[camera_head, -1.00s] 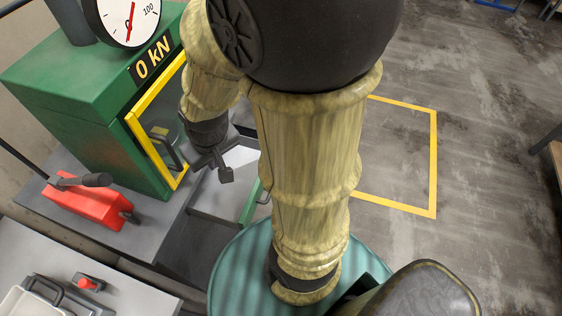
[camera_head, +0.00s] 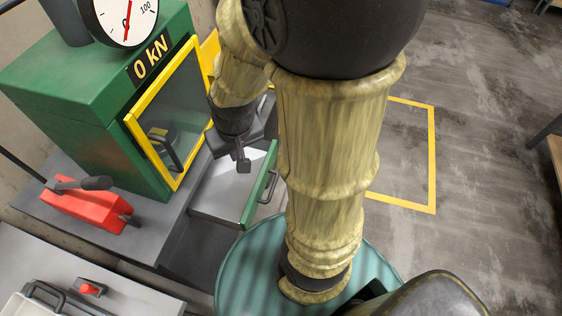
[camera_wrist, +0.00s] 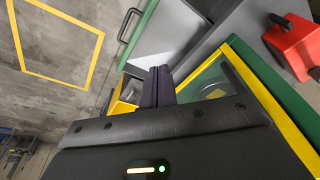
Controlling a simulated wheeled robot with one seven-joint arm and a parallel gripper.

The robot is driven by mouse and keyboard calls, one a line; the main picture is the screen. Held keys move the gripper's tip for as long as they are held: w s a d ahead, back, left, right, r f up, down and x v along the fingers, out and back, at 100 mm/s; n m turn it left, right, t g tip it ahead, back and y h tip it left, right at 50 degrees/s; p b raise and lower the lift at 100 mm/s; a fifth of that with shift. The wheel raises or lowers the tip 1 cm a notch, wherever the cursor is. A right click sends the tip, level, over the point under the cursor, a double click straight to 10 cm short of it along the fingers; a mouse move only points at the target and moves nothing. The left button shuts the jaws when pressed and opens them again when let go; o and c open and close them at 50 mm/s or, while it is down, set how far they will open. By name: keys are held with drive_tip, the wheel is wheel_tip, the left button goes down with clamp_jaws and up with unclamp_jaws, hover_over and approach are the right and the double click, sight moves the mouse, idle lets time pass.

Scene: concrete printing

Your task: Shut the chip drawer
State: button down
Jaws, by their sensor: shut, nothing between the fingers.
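The chip drawer (camera_head: 217,193) is pulled out below the green machine, with a grey tray and a green front (camera_head: 255,190) that carries a dark bar handle. My gripper (camera_head: 243,162) is shut and empty, over the drawer's inner part and behind its front panel in the head view. In the wrist view the two dark fingers (camera_wrist: 158,84) are together, and the drawer's green front (camera_wrist: 139,32) with its handle (camera_wrist: 130,24) is at the upper left, apart from the fingers. My arm hides part of the machine's right side.
The green testing machine (camera_head: 80,110) has a yellow-framed clear door (camera_head: 165,120) and a dial reading near zero. A red pump (camera_head: 88,207) with a lever stands on the grey bench. A teal drum top (camera_head: 240,275) is below my arm. Open floor with yellow lines lies right.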

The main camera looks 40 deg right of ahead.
drive_tip(key=d+f+m+t+y+b, duration=0.5)
drive_tip(key=d+f+m+b, duration=0.7)
drive_tip(key=d+f+m, duration=1.3)
drive_tip(key=shift+d+m+y, duration=0.35)
drive_tip(key=shift+m+y, duration=0.15)
drive_tip(key=shift+m, duration=0.6)
approach(272, 163)
drive_tip(key=shift+d+f+x, duration=0.1)
drive_tip(key=shift+f+x, duration=0.05)
drive_tip(key=shift+x, duration=1.45)
drive_tip(key=shift+d+f+x, duration=0.1)
drive_tip(key=shift+d+x, duration=0.05)
drive_tip(key=shift+x, duration=1.5)
